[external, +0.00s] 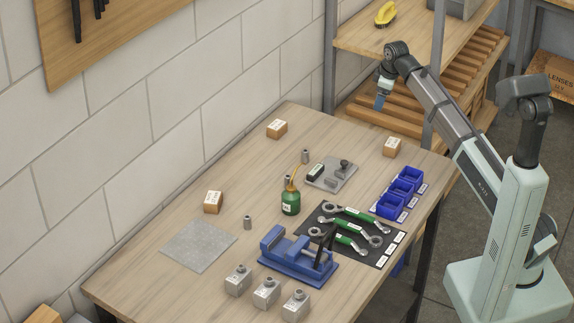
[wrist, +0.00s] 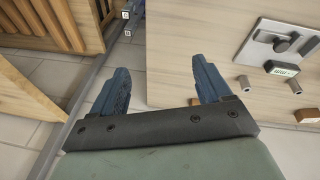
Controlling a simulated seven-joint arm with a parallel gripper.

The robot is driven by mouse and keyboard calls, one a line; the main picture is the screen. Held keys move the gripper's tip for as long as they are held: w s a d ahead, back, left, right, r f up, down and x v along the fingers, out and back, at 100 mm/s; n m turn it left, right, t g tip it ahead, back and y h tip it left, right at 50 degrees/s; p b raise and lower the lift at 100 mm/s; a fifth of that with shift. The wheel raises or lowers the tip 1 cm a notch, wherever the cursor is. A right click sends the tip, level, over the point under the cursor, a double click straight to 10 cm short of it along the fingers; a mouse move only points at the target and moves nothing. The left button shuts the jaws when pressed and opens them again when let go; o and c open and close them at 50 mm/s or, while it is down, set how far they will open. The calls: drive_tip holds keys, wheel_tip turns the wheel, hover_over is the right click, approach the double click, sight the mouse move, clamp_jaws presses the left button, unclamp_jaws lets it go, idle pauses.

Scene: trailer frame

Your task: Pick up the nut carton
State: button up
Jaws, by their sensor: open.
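Three small orange-brown cartons with white labels stand on the workbench: one at the back left (external: 277,129), one at the back right near the blue bins (external: 392,147), and one at the left (external: 213,202). The labels are too small to read, so I cannot tell which is the nut carton. My gripper (external: 382,100) is raised near the shelf, beyond the bench's back right end, apart from all cartons. In the wrist view my gripper (wrist: 160,82) is open, with nothing between its blue fingers. Part of one carton (wrist: 307,116) shows at the right edge there.
On the workbench (external: 135,270) are a green oil bottle (external: 290,202), blue vise (external: 298,258), wrenches on a dark mat (external: 375,257), blue bins (external: 400,190), a grey plate (external: 330,178) and several metal blocks (external: 267,293). A wooden shelf (external: 365,45) stands behind.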

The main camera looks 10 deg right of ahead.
sight(390, 143)
drive_tip(key=s+d+f+n+g+h, duration=0.1)
drive_tip(key=s+n, duration=0.3)
drive_tip(key=n, duration=0.4)
drive_tip(key=s+d+f+n+g, duration=0.1)
drive_tip(key=s+d+n+g, duration=0.15)
drive_tip(key=n, duration=0.55)
drive_tip(key=shift+t, duration=0.35)
drive_tip(key=shift+s+a+f, duration=0.1)
drive_tip(key=shift+a+f, duration=0.05)
drive_tip(key=shift+f, duration=2.05)
drive_tip(key=shift+a+f, duration=0.1)
drive_tip(key=shift+f, duration=2.15)
drive_tip(key=shift+s+a+f, duration=0.1)
drive_tip(key=shift+a+f, duration=0.05)
drive_tip(key=shift+f, duration=2.05)
drive_tip(key=c, duration=1.2)
